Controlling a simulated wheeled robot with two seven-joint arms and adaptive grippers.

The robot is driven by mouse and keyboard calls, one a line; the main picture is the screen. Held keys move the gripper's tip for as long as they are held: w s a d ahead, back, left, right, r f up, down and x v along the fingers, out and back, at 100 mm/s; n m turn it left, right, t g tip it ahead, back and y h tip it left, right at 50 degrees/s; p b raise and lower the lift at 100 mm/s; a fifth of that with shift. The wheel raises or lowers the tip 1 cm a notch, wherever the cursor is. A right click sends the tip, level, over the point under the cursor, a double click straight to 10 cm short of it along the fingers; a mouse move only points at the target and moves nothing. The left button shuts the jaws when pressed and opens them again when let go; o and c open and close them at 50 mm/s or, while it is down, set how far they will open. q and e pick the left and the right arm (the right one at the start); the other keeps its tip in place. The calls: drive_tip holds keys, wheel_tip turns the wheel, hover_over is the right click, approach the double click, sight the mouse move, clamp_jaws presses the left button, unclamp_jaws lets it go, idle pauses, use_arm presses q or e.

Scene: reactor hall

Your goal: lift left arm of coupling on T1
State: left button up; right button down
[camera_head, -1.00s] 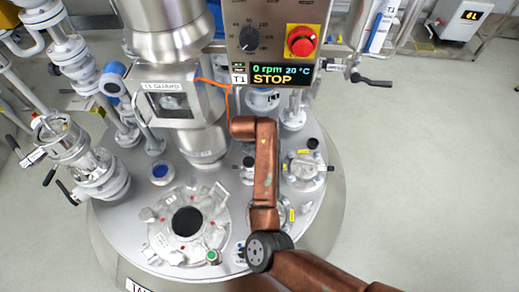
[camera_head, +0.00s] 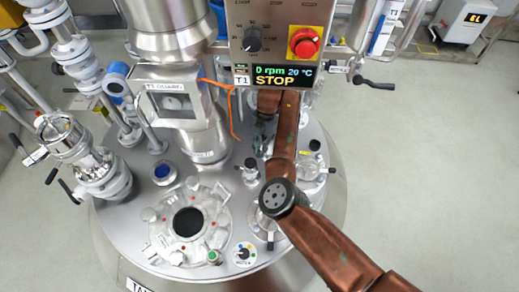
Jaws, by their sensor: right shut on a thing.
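The vessel T1 has a broad round steel lid (camera_head: 140,235) with several ports and fittings. My right arm comes in from the lower right and reaches over the lid to behind the T1 control panel (camera_head: 279,40). My right gripper (camera_head: 262,138) points down at a small fitting on the lid, below the panel. It is shut on a small part there, apparently the coupling's left arm. The wrist and panel hide much of it, so the coupling's shape and the arm's tilt cannot be made out. My left gripper is not in view.
The panel reads 0 rpm, 20 °C, STOP, and has a red button (camera_head: 306,42). A guard housing (camera_head: 171,98) and an orange cable (camera_head: 231,110) stand left of my wrist. Valves with black-tipped levers (camera_head: 85,160) are at the left. The right floor (camera_head: 430,170) is clear.

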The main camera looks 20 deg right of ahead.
idle(0.4)
drive_tip(key=c, duration=1.9)
unclamp_jaws()
drive_tip(key=v, duration=1.2)
drive_tip(key=shift+d, duration=0.1)
